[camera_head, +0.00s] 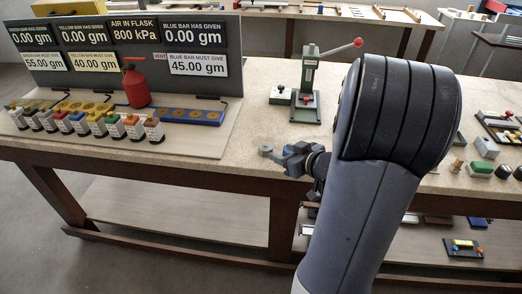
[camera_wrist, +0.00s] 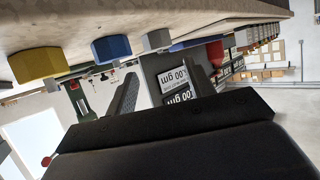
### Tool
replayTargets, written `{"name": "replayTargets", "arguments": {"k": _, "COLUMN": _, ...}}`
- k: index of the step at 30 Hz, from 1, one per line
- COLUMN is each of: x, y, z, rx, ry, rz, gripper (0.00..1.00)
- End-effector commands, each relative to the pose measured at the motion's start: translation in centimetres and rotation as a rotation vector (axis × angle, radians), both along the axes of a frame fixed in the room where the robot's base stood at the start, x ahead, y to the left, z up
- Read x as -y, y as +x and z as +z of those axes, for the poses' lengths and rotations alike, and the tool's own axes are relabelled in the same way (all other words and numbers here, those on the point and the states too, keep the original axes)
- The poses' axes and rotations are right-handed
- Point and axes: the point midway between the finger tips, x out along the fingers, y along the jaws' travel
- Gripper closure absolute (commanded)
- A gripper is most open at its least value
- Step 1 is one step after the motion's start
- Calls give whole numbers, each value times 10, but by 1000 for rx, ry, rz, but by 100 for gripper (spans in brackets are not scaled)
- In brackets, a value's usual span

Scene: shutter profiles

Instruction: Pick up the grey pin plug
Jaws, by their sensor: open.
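My gripper (camera_head: 280,156) is open and empty near the front edge of the bench, low beside the bench top in the head view. Its two dark fingers are spread in the wrist view (camera_wrist: 162,88), which is upside down. A small grey block (camera_wrist: 157,40) shows there beyond the fingers, in a row with a blue block (camera_wrist: 110,48) and a yellow block (camera_wrist: 38,63). The grey one may be the grey pin plug, but I cannot make out a pin on it. I cannot single out the plug in the head view, where my arm hides part of the bench.
A press with a red-knobbed lever (camera_head: 310,82) stands behind my gripper. To the left, a board holds a red flask (camera_head: 135,84), several coloured blocks and weight signs (camera_head: 198,65). Grey blocks (camera_head: 486,147) lie at the right.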

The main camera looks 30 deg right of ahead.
Motion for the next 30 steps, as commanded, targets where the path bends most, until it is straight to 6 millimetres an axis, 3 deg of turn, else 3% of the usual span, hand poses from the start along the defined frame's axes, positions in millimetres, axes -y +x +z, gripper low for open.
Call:
{"name": "replayTargets", "arguments": {"k": 18, "x": -14, "y": 68, "z": -29, "rx": 0, "ry": -1, "rz": 2, "gripper": 49}}
{"name": "replayTargets", "arguments": {"k": 27, "x": -14, "y": 73, "z": -30, "rx": 0, "ry": -2, "rz": -2, "gripper": 49}}
{"name": "replayTargets", "arguments": {"k": 30, "x": -14, "y": 73, "z": -30, "rx": 0, "ry": -2, "rz": -2, "gripper": 56}}
